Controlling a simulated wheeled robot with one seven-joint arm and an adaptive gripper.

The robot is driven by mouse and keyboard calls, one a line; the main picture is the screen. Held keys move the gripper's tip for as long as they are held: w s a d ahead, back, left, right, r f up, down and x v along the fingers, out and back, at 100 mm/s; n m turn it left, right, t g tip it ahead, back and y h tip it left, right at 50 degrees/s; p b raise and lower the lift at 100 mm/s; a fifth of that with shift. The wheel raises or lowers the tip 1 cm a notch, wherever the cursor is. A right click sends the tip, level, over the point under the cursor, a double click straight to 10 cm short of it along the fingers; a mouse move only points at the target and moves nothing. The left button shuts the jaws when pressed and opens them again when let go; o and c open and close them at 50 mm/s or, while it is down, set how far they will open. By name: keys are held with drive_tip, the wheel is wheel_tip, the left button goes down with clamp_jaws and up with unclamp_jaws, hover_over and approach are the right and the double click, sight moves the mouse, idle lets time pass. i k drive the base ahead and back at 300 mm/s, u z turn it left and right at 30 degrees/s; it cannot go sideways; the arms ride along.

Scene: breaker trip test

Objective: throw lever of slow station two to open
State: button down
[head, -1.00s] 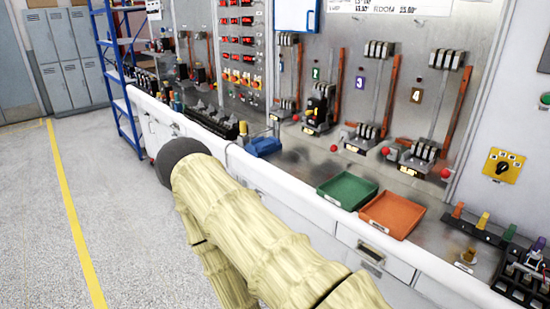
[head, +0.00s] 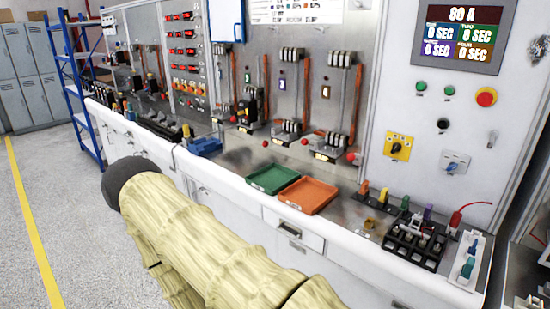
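A row of slow stations stands against the metal back panel. The station marked in green as two (head: 245,109) has a black and yellow unit at its base. An upright orange-red bar (head: 266,76) stands beside it, and a red ball knob (head: 265,143) sits low near it. The position of its lever is too small to tell. Station three's contacts (head: 287,131) and station four's contacts (head: 327,147) are to the right. My cream-sleeved arm with a dark rounded end crosses the lower left, in front of the bench. My gripper is not in view.
A green tray (head: 272,191) and an orange tray (head: 307,208) lie near the bench's front edge (head: 245,190). Right are a black block (head: 414,243), a yellow rotary switch (head: 398,146) and a display (head: 460,35) reading 80 A and 0 SEC. Floor at left is clear.

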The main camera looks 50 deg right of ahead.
sight(266, 143)
drive_tip(key=z, duration=0.85)
